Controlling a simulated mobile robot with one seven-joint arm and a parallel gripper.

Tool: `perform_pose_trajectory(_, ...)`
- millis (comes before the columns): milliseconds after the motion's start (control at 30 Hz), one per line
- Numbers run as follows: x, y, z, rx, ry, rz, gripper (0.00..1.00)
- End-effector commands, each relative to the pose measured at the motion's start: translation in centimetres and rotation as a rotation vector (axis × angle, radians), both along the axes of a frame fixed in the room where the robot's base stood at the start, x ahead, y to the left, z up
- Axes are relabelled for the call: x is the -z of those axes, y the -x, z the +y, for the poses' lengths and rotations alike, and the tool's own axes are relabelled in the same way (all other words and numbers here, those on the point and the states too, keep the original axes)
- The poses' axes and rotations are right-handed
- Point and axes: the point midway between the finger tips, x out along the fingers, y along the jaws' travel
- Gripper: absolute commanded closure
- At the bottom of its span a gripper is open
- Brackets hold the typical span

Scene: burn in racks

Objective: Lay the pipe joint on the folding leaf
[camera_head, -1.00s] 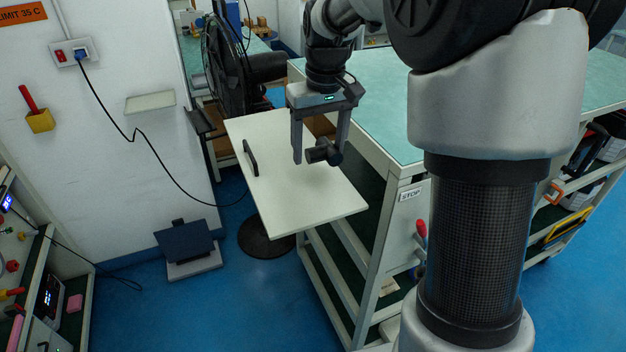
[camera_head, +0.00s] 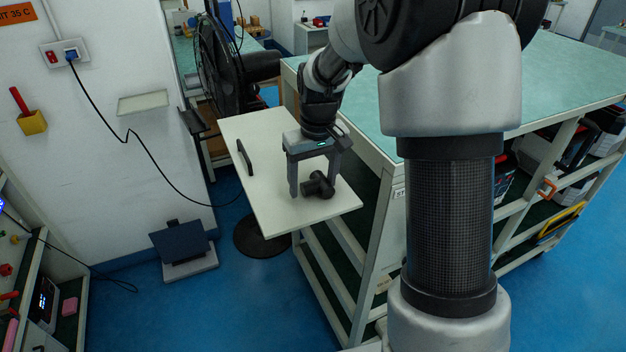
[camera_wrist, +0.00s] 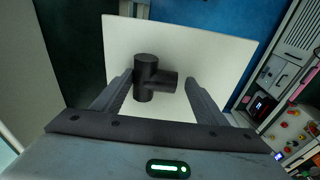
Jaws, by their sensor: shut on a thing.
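The pipe joint (camera_head: 319,186) is a black tee-shaped piece. My gripper (camera_head: 314,182) points down and is shut on it, one finger at each side. The joint is low over the near right part of the folding leaf (camera_head: 262,135), a flat white board at the side of the bench. Whether the joint touches the board cannot be told. In the wrist view, the joint (camera_wrist: 150,80) sits between the fingers of my gripper (camera_wrist: 158,80), with the white leaf (camera_wrist: 215,45) behind it.
The green-topped bench (camera_head: 430,95) is to the right. A black fan (camera_head: 222,65) stands behind the leaf. The rest of the leaf is clear. A wall with a hanging cable (camera_head: 125,135) is at left.

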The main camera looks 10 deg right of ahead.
Motion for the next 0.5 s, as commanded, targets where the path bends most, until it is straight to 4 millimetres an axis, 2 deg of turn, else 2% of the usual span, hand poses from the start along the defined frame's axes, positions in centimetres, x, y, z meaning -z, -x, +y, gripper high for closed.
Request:
perform_pose_trajectory(133, 0.40, -0.01, 0.00, 0.000, 0.000, 0.000, 0.58)
perform_pose_trajectory(167, 0.31, -0.01, 0.00, 0.000, 0.000, 0.000, 0.30)
perform_pose_trajectory(267, 0.26, 0.00, 0.00, 0.000, 0.000, 0.000, 0.15)
perform_pose_trajectory(500, 0.24, -0.01, -0.01, 0.000, 0.000, 0.000, 0.15)
